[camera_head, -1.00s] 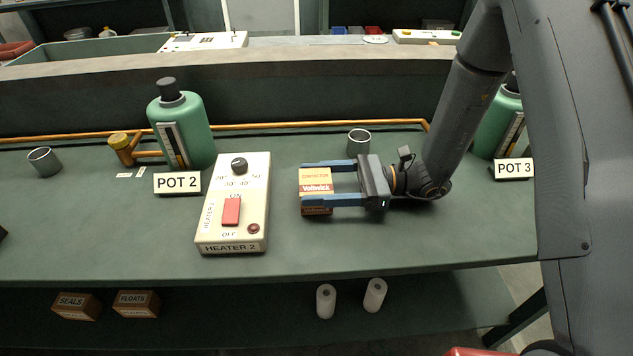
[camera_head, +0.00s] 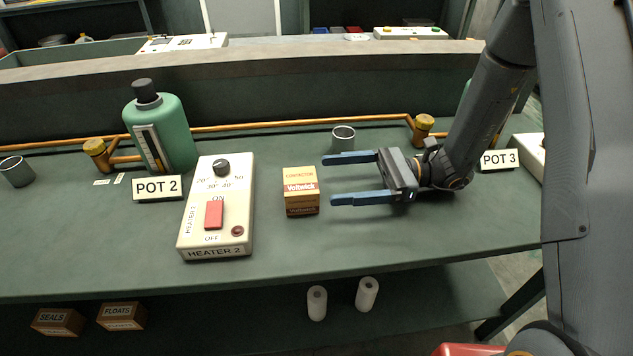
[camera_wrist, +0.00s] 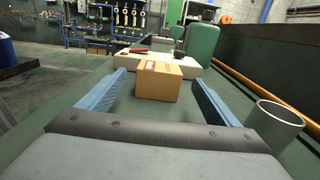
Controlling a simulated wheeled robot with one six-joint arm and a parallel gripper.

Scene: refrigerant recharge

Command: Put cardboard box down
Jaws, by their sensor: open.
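The cardboard box (camera_head: 301,192), small and orange-brown with a "Voltwick" label, sits upright on the green bench top, right of the heater 2 box. My gripper (camera_head: 326,180) is open and empty, to the right of the box, with its blue fingers pointing left toward it and a gap between. In the wrist view the cardboard box (camera_wrist: 158,82) stands ahead, beyond the fingertips of my gripper (camera_wrist: 157,85).
The heater 2 box (camera_head: 217,205) stands left of the cardboard box. A grey metal cup (camera_head: 343,139) stands behind my gripper. A green pot (camera_head: 160,130) with a POT 2 sign (camera_head: 157,188) and a copper pipe (camera_head: 270,126) are further back. The bench front is clear.

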